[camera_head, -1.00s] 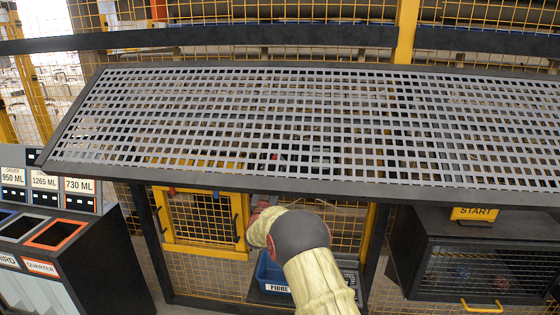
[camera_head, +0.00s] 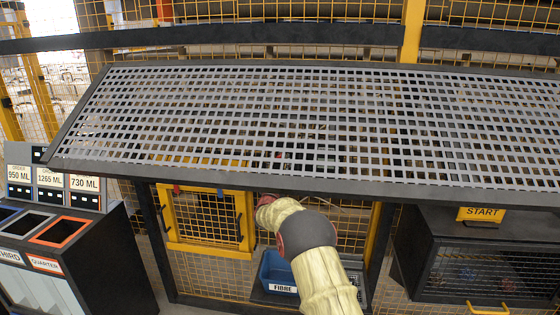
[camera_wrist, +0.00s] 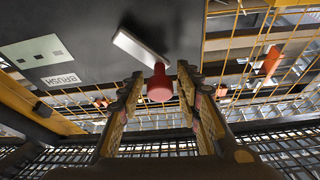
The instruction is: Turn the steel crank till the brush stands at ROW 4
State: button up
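The steel crank (camera_wrist: 138,48) shows in the wrist view as a pale flat bar on a dark panel, with a red knob (camera_wrist: 159,86) at its lower right end. My gripper (camera_wrist: 160,72) is open, with one finger on each side of the knob. A gap seems to show between the knob and each finger; contact cannot be told. A label reading BRUSH (camera_wrist: 62,80) is on the panel to the left. I cannot make out the brush or a ROW 4 mark. In the head view my gripper is hidden under the slotted grey deck.
The slotted deck (camera_head: 300,120) overhangs my arm. Beneath it are a yellow-framed mesh door (camera_head: 206,220) and a blue FIBRE bin (camera_head: 275,272). A START box (camera_head: 480,214) stands at the right, and a dark cabinet with order signs (camera_head: 50,182) at the left.

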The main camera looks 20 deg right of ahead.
grip_shut()
dwell(0.6)
